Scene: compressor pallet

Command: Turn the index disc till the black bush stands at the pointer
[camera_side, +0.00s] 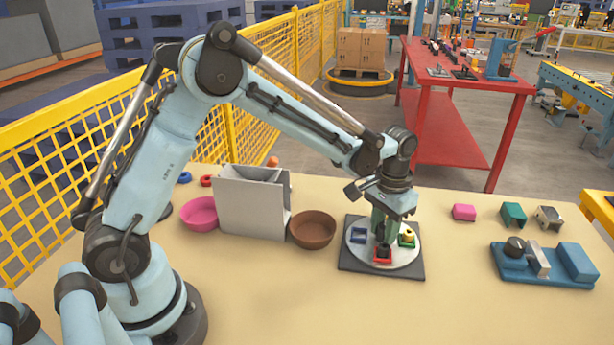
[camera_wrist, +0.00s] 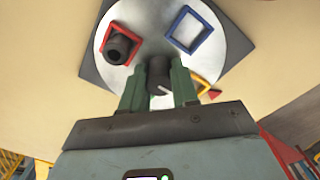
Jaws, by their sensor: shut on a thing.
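The round grey index disc (camera_side: 355,256) lies on a dark square base plate (camera_side: 350,269). The black bush (camera_side: 383,250) stands in a red frame (camera_side: 382,261) at the disc's front in the side view; the bush also shows upper left in the wrist view (camera_wrist: 117,47). A small red pointer (camera_wrist: 214,94) is beside the yellow frame (camera_wrist: 204,83), across the disc from the bush. My gripper (camera_wrist: 158,86) is shut on the dark centre knob (camera_wrist: 158,72), which has a white mark. The pointer is hidden in the side view.
An empty blue frame (camera_side: 358,235) and a green frame (camera_side: 407,241) holding a yellow piece are on the disc. A brown bowl (camera_side: 311,229) and grey box (camera_side: 250,204) stand left. A blue fixture (camera_side: 543,263) and small blocks lie right. The front tabletop is clear.

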